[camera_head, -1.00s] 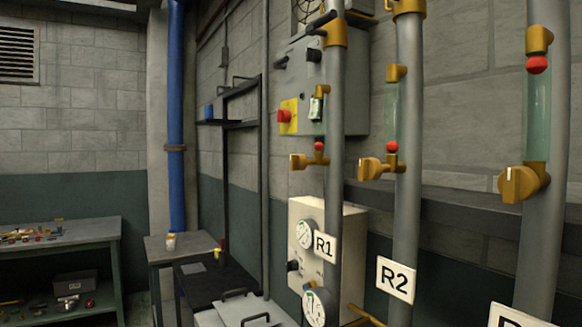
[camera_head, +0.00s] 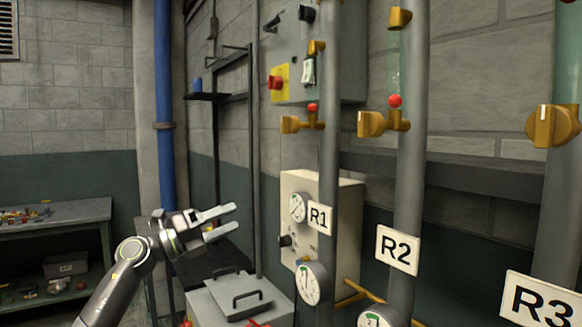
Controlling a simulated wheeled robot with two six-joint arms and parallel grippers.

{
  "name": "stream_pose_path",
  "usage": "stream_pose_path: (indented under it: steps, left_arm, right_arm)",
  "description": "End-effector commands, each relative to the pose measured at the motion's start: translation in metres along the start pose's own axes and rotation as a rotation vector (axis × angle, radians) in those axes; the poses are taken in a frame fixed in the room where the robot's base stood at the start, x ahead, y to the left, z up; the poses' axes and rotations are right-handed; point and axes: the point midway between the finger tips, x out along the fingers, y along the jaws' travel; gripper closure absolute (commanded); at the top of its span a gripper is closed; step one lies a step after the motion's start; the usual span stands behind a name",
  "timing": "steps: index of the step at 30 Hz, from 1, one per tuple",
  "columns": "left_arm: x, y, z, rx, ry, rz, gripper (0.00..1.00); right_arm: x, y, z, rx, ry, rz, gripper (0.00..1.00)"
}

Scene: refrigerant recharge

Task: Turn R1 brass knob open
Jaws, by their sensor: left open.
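The R1 brass knob (camera_head: 291,124) sits on the leftmost grey pipe, above the R1 label (camera_head: 319,217). It has a short brass stem toward the pipe and a small red ball above it. My left gripper (camera_head: 235,219) is open and empty, its two fingers pointing right. It shows below and to the left of the knob, clearly apart from it. My right gripper is not in view.
The R2 knob (camera_head: 371,124) and R3 knob (camera_head: 552,126) are on pipes to the right. A beige gauge box (camera_head: 318,192) and round gauges (camera_head: 311,283) are near R1. A control box with a red switch (camera_head: 276,82) hangs behind. A grey lidded case (camera_head: 236,299) stands below my gripper.

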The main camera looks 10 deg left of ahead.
Motion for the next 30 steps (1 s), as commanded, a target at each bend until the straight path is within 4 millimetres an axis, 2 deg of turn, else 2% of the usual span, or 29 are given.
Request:
stream_pose_path:
  steps: [1, 3, 6, 9, 12, 15, 20, 23, 30]
  left_arm:
    - [0.007, -0.043, 0.006, 0.138, 0.054, -0.008, 0.46]
    - [0.012, -0.090, 0.009, 0.312, 0.119, 0.005, 0.46]
    - [0.012, -0.148, 0.012, 0.540, 0.181, 0.042, 0.46]
    - [0.006, -0.192, 0.014, 0.727, 0.210, 0.093, 0.46]
    - [-0.001, -0.222, 0.016, 0.860, 0.219, 0.141, 0.46]
    - [-0.007, -0.241, 0.018, 0.940, 0.219, 0.176, 0.46]
    - [-0.006, -0.250, 0.019, 0.981, 0.218, 0.195, 0.46]
    - [0.004, -0.248, 0.018, 0.980, 0.219, 0.194, 0.46]
    - [0.042, -0.239, 0.015, 0.976, 0.219, 0.191, 0.46]
  right_arm:
    - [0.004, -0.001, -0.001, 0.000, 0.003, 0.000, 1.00]
    - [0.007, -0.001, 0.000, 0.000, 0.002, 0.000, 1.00]
    - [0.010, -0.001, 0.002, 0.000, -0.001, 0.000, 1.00]
    - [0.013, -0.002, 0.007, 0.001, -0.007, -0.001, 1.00]
    - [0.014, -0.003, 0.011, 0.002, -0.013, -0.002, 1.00]
    - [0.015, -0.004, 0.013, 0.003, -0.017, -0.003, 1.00]
    - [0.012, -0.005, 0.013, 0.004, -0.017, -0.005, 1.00]
    - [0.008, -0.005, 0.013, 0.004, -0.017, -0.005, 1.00]
    - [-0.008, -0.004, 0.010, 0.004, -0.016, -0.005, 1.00]
